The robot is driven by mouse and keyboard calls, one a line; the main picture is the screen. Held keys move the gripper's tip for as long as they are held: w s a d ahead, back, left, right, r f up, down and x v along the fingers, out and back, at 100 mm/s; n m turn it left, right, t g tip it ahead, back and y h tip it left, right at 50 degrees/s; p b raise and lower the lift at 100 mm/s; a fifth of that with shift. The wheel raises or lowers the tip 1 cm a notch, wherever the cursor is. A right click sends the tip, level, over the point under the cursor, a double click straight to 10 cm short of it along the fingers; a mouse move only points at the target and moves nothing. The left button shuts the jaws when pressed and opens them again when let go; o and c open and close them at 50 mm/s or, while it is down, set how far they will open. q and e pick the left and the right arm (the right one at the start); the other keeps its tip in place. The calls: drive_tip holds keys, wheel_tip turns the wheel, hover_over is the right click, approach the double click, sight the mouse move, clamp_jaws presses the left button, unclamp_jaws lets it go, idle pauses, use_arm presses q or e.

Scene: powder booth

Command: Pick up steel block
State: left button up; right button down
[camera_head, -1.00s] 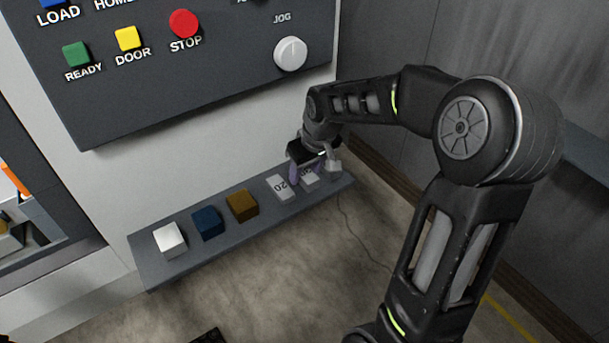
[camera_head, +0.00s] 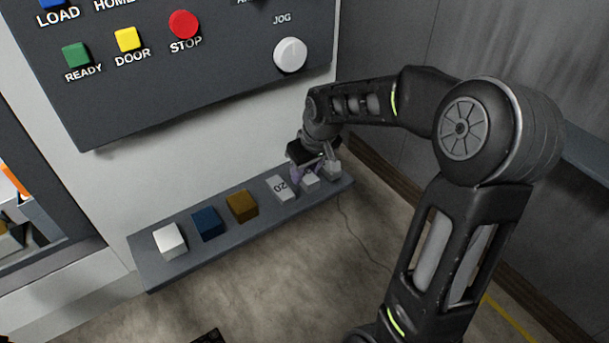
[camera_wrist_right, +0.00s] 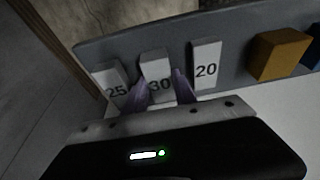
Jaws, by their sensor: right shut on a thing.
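Three pale grey metal-looking blocks stand at the right end of the shelf. They are the block marked 20 (camera_head: 281,189), the block marked 30 (camera_head: 310,182) and the block marked 25 (camera_head: 334,172). My right gripper (camera_head: 311,171) is at the middle one. In the right wrist view its purple fingers are shut on the block marked 30 (camera_wrist_right: 156,64), one on each side. That block still appears to be at shelf level. The block marked 25 (camera_wrist_right: 109,80) and the block marked 20 (camera_wrist_right: 206,62) stand close on either side. My left gripper is not in view.
The grey shelf (camera_head: 205,254) also bears a white block (camera_head: 169,240), a blue block (camera_head: 207,223) and a brown block (camera_head: 242,205). A control panel (camera_head: 225,80) with buttons and a jog knob hangs above. The wall is close behind the shelf.

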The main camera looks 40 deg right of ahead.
sight(305, 173)
drive_tip(key=shift+r, duration=0.1)
use_arm(q)
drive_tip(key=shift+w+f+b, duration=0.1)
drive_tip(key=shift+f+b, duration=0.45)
drive_tip(key=shift+b, duration=0.1)
use_arm(e)
wheel_tip(305, 173, up, 10)
idle(1.1)
